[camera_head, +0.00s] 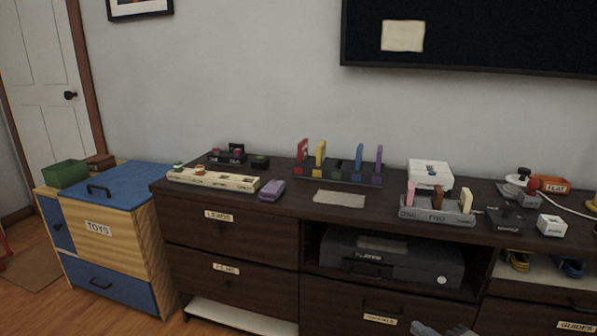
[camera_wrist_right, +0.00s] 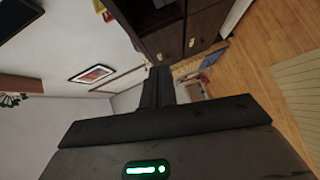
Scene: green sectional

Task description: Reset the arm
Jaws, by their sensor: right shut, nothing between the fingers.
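My right gripper (camera_head: 440,328) shows only in part at the bottom edge of the head view, in front of the lower drawers. In the right wrist view its two dark fingers (camera_wrist_right: 160,75) are together with nothing between them. It is apart from the furniture. My left gripper is in neither view.
A dark dresser (camera_head: 230,245) runs along the wall, its top holding a slotted rack (camera_head: 340,178), a grey tray (camera_head: 436,215), a cream tray (camera_head: 212,180) and a purple block (camera_head: 271,190). A toy chest (camera_head: 120,235) stands left. Wooden floor (camera_head: 110,312) is open before it.

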